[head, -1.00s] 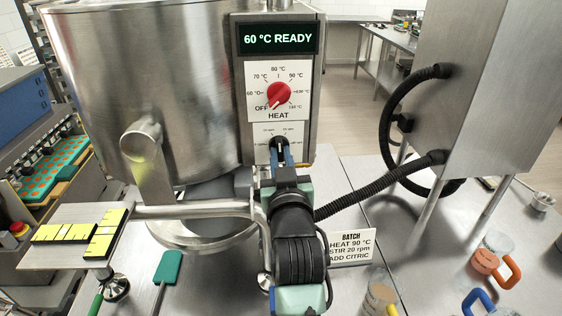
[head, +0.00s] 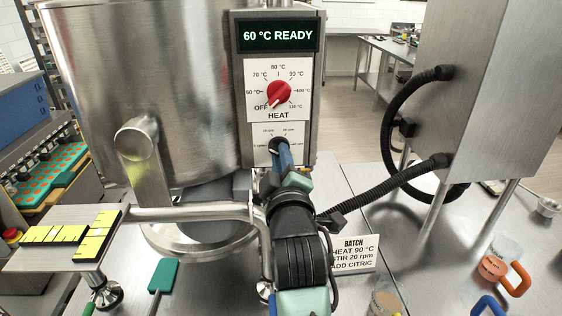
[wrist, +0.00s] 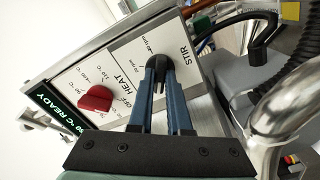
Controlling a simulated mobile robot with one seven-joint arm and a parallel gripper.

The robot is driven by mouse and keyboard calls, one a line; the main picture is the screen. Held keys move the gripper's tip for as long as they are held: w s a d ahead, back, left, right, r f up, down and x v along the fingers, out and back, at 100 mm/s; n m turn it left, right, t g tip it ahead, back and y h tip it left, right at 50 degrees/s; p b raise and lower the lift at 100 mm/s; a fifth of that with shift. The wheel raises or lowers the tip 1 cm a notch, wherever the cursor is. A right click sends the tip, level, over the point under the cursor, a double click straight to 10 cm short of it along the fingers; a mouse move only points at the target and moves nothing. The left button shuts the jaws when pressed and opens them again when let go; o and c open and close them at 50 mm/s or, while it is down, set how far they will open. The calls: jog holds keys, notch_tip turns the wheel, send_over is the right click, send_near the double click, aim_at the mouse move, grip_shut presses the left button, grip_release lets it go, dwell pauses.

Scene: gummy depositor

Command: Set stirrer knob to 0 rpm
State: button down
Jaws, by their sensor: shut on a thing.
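The black stirrer knob (head: 273,146) sits on the lower white STIR plate of the kettle's control panel, below the HEAT dial. It shows between my fingertips in the wrist view (wrist: 158,76). My gripper (head: 282,152) has its blue fingers shut on the knob from the front; the fingers also show in the wrist view (wrist: 159,66). The fingers and wrist hide much of the knob and dial, so I cannot tell which rpm mark it points to. Small rpm labels show around it.
The red HEAT knob (head: 279,95) is just above, under the display (head: 278,36) reading "60 °C READY". A bent steel pipe (head: 190,213) runs close to my arm on the left. A black hose (head: 385,183) and the batch card (head: 353,254) are on the right.

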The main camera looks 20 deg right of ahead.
jog(key=n+b, duration=0.1)
jog(key=n, duration=0.5)
jog(key=shift+n, duration=0.3)
dwell(0.4)
jog(key=c, duration=0.9)
grip_release()
jog(key=shift+o, duration=0.2)
jog(key=b+v, duration=0.3)
jog(key=v, duration=1)
